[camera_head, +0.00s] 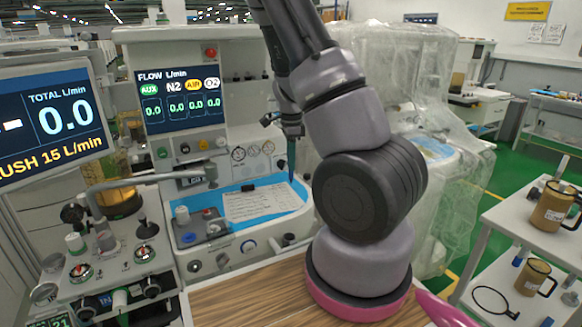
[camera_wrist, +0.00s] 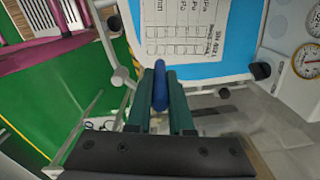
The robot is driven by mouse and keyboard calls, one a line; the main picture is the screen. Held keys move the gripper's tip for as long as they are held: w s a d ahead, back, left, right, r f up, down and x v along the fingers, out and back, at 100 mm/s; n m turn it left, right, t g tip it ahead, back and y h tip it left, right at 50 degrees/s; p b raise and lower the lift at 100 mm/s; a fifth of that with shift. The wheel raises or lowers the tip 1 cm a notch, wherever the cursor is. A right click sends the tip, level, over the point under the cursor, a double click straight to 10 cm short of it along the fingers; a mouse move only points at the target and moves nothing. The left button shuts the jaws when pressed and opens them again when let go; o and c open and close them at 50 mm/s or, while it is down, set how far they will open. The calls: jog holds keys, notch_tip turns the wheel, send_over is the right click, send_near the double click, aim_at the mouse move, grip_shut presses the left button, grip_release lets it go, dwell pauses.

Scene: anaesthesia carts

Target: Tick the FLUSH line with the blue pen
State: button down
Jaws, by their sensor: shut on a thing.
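My gripper (camera_head: 291,150) hangs above the right side of the blue work surface (camera_head: 205,200), fingers pointing down. In the wrist view its green fingers (camera_wrist: 161,112) are shut on the blue pen (camera_wrist: 160,86), which sticks out past the fingertips. A white printed checklist sheet (camera_head: 258,203) lies on the blue surface, to the left of and below the gripper in the head view. The sheet also shows in the wrist view (camera_wrist: 190,28), with a row of boxes near its edge. The FLUSH line cannot be read, and I cannot tell whether the pen touches anything.
A black clip (camera_head: 247,188) sits at the sheet's top edge. The left display (camera_head: 50,118) shows "TOTAL L/min 0.0" and a cut-off "USH 15 L/min". A flow screen (camera_head: 180,100) stands behind the sheet. Knobs line the front panel. A side cart (camera_head: 508,228) with tan mugs stands right.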

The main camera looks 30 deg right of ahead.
aim_at(291, 177)
jog(key=shift+w, duration=0.1)
jog(key=shift+f, duration=3.3)
jog(key=shift+f, duration=0.55)
jog(key=shift+d, duration=0.5)
notch_tip(291, 177, up, 7)
dwell(1.0)
dwell(0.4)
jog(key=shift+a+f, duration=0.25)
jog(key=shift+f, duration=1.25)
jog(key=shift+a+f, duration=0.2)
jog(key=shift+f, duration=1.25)
